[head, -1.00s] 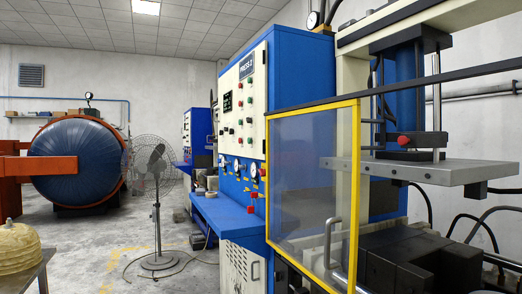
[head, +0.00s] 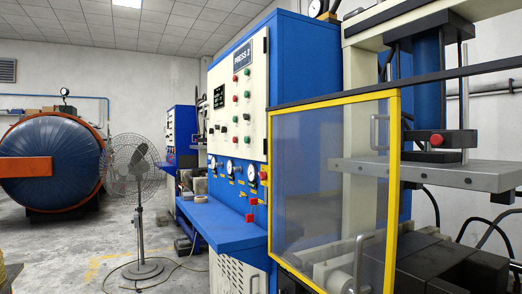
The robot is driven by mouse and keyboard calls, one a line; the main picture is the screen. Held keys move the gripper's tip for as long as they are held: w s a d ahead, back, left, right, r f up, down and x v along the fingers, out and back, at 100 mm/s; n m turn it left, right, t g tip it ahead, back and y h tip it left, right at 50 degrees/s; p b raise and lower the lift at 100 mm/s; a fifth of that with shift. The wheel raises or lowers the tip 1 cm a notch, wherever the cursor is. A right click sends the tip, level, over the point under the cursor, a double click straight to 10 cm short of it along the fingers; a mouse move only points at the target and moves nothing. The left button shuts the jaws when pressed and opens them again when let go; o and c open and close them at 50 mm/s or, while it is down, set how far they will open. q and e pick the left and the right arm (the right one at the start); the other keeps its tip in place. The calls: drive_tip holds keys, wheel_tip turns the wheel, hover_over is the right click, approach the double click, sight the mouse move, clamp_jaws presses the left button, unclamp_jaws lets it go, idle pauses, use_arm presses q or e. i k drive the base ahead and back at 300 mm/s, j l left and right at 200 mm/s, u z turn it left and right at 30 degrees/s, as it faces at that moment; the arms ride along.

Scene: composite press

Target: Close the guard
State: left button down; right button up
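The guard is a clear panel in a yellow frame (head: 393,190), hanging below a dark rail (head: 450,77) at the front of the press. It stands at the centre right of the head view. Its right edge lies in front of the cream press column (head: 355,135) and the left end of the grey platen (head: 480,176). Most of the platen and the dark blocks (head: 450,262) below it are uncovered to the right. Neither of my grippers is in view.
The blue press cabinet (head: 240,150) with gauges and buttons stands left of the guard, with a blue bench (head: 215,222) in front. A pedestal fan (head: 140,200) and a large blue vessel (head: 50,170) are further left. Open floor (head: 70,262) lies front left.

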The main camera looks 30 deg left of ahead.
sight(394, 94)
drive_tip(key=i+j, duration=0.15)
drive_tip(key=j, duration=0.3)
drive_tip(key=i+j+z, duration=0.15)
drive_tip(key=j, duration=0.3)
drive_tip(key=i+j, duration=0.15)
drive_tip(key=j, duration=0.35)
drive_tip(key=i+j+z, duration=0.15)
drive_tip(key=j, duration=0.8)
drive_tip(key=i+z, duration=0.05)
drive_tip(key=i, duration=0.05)
